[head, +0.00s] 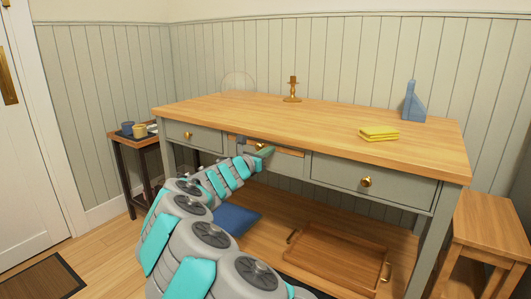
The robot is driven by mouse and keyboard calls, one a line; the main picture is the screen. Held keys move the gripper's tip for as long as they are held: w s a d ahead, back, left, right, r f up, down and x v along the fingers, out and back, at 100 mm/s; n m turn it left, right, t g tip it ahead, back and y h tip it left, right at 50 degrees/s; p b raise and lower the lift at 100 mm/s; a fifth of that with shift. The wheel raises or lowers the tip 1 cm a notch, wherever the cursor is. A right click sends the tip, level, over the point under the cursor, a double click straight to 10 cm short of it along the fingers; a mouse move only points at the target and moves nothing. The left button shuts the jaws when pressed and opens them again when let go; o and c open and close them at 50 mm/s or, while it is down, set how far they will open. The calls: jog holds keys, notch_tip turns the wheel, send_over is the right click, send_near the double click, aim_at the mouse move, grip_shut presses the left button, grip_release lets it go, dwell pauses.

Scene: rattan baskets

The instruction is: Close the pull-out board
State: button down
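The pull-out board (290,152) shows as a strip of light wood under the tabletop, between the two front drawers. A small brass knob (260,146) is at its front. How far the board stands out from the table is hard to tell from this view. My gripper (266,152) is at the board's front, close to the knob, and covers part of it. The fingers are small and partly hidden by my arm, so I cannot tell whether they are open or touching the board.
A wooden tray (338,262) and a blue cushion (236,219) lie below. A side table with cups stands left, a stool (492,222) right.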

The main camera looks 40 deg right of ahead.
jog(key=shift+r, duration=0.25)
jog(key=v, duration=1.4)
jog(key=shift+f, duration=0.2)
